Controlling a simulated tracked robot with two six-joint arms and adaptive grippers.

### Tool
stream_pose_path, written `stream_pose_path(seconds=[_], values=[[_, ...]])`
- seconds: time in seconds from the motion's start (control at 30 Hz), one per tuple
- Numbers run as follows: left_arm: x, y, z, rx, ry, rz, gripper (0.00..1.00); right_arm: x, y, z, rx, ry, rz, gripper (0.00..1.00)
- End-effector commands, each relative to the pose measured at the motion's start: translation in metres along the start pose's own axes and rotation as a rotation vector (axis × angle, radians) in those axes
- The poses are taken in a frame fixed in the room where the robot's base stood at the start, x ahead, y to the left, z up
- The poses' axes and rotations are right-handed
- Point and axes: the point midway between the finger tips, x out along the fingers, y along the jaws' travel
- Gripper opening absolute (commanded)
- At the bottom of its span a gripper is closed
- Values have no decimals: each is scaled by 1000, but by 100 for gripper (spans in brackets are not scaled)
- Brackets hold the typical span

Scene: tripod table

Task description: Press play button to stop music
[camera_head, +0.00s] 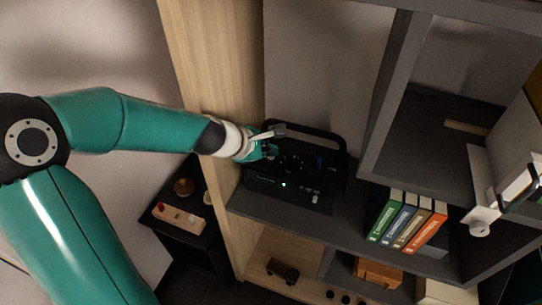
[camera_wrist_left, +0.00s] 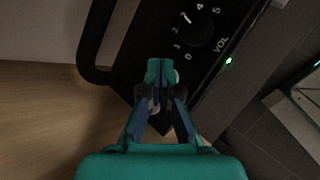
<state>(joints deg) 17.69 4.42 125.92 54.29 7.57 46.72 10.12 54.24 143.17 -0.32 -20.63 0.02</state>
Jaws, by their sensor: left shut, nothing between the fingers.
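A black music player (camera_head: 300,188) with a carry handle stands on the dark middle shelf. In the left wrist view, the black player (camera_wrist_left: 222,62) shows a round volume knob (camera_wrist_left: 197,28) with numbers, the word VOL and a lit green light (camera_wrist_left: 228,61). My left gripper (camera_head: 270,149) is at the left end of the player; it also shows in the left wrist view (camera_wrist_left: 162,72). It is shut and empty, its tips over the player's end near the knob. I cannot tell whether they touch. The play button cannot be made out. My right gripper is not in view.
A wooden side panel (camera_head: 205,60) rises left of the player, close to my left arm. Several books (camera_head: 408,222) stand to its right on the shelf (camera_head: 340,232). A small dark table (camera_head: 188,228) stands at lower left.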

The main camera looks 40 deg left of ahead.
Motion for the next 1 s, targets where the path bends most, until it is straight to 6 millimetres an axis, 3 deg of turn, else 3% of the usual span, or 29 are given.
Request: stream_pose_path(seconds=[0.47,1.0], values=[[1,-1,-1,0,0,-1,0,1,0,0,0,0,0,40],[-10,7,7,0,0,-1,0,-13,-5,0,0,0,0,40]])
